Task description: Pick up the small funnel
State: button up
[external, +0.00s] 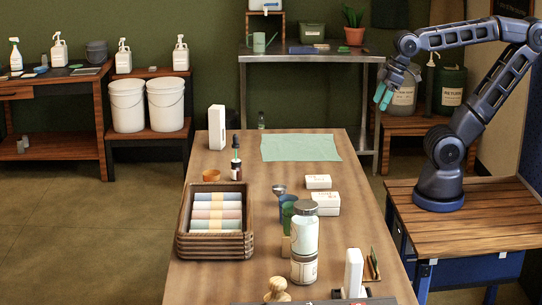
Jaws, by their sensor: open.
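A small grey funnel-like piece (279,190) shows near the middle of the wooden table, just behind a blue cup; it is small in the picture and its lower part is partly hidden. My gripper (383,97), with teal fingertips, is open and empty. It hangs in the air beyond the table's right side, well above and to the right of the funnel. My arm stands on a wooden-topped base at the right.
A green cloth (300,148) lies flat at the back.

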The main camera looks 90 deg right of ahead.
jog(key=w+a+n+g, duration=0.1)
jog(key=w+a+n, duration=0.1)
jog(key=w+n, duration=0.5)
jog(key=n+g, duration=0.4)
jog(key=n, duration=1.1)
send_over(280, 187)
jog(key=f, duration=1.7)
jog(key=shift+w+a, duration=0.1)
jog(key=shift+a, duration=0.2)
jog(key=shift+w+a+f, duration=0.1)
jog(key=shift+f, duration=0.45)
notch_tip(280, 187, down, 4)
jog(key=shift+f, duration=0.2)
jog(key=shift+d+f, duration=0.2)
jog(key=shift+f, duration=1.2)
jog(key=shift+d+f, duration=0.2)
jog(key=shift+f, duration=1.2)
jog(key=c, duration=1)
